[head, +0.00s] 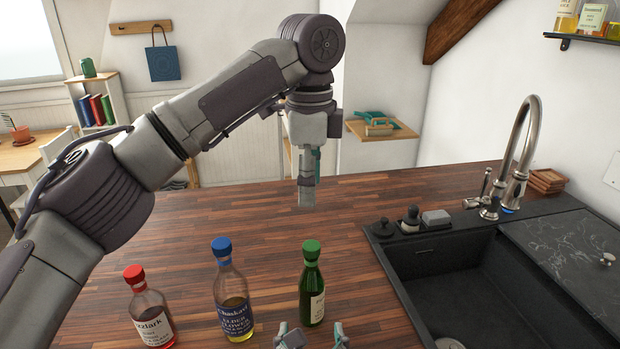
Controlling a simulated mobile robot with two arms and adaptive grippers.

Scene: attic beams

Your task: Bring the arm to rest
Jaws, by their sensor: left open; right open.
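My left arm comes in from the left and bends down, and its gripper (307,190) hangs over the wooden counter (220,205), pointing down. I see that gripper edge-on, with nothing held in it. My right gripper (312,338) shows only its two fingertips at the bottom edge; they are apart with nothing between them. A green-capped bottle (312,285) stands just beyond the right fingertips. A blue-capped bottle (232,292) stands to its left. A red-capped bottle (149,308) stands farther left. All three are upright.
A black sink (480,290) with a tall faucet (520,150) fills the right side. The counter between the bottles and the sink is clear.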

